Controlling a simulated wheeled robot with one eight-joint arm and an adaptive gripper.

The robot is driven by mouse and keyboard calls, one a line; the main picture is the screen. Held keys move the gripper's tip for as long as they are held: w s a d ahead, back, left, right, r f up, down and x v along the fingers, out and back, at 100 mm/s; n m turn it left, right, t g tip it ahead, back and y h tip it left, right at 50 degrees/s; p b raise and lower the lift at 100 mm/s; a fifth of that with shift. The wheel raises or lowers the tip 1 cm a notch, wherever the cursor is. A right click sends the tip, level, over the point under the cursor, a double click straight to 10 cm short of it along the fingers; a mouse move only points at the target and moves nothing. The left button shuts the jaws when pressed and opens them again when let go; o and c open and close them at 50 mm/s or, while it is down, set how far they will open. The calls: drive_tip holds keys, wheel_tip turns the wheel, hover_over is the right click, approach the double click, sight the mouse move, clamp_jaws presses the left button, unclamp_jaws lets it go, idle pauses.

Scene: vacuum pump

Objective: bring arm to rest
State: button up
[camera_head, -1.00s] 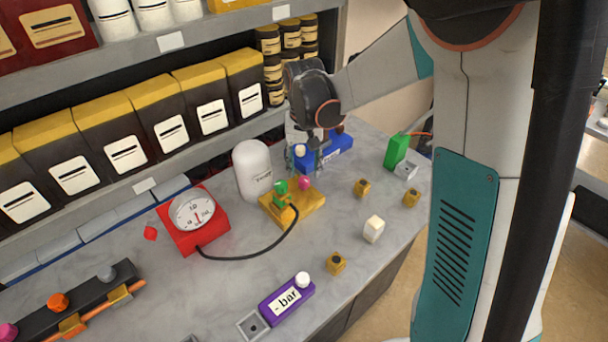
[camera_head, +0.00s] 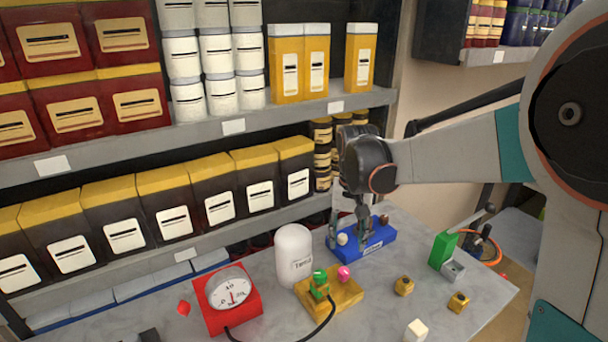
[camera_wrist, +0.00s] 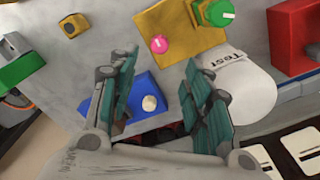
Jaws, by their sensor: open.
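My gripper (camera_head: 363,221) is at the back of the bench, low over the blue block (camera_head: 376,238) with a white knob. In the wrist view my gripper (camera_wrist: 160,85) has its two teal fingers spread wide with nothing between the tips. The blue block (camera_wrist: 140,98) with its white knob shows behind and between the fingers there. Whether a finger touches the block cannot be told. My arm reaches in from the right.
A white tank (camera_head: 294,256) stands just left of my gripper. A red gauge (camera_head: 228,298) and a yellow block (camera_head: 338,293) with green and pink knobs are nearby. A green block (camera_head: 440,250) is at right. Shelves of boxes (camera_head: 247,181) line the back.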

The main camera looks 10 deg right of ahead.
drive_tip(key=s+r+n+t, duration=0.1)
drive_tip(key=s+r+t, duration=0.1)
drive_tip(key=s, duration=0.8)
drive_tip(key=s+r+n+t, duration=0.2)
drive_tip(key=s+t, duration=0.3)
drive_tip(key=s, duration=0.6)
drive_tip(key=shift+r, duration=0.85)
drive_tip(key=shift+s, duration=0.1)
idle(0.4)
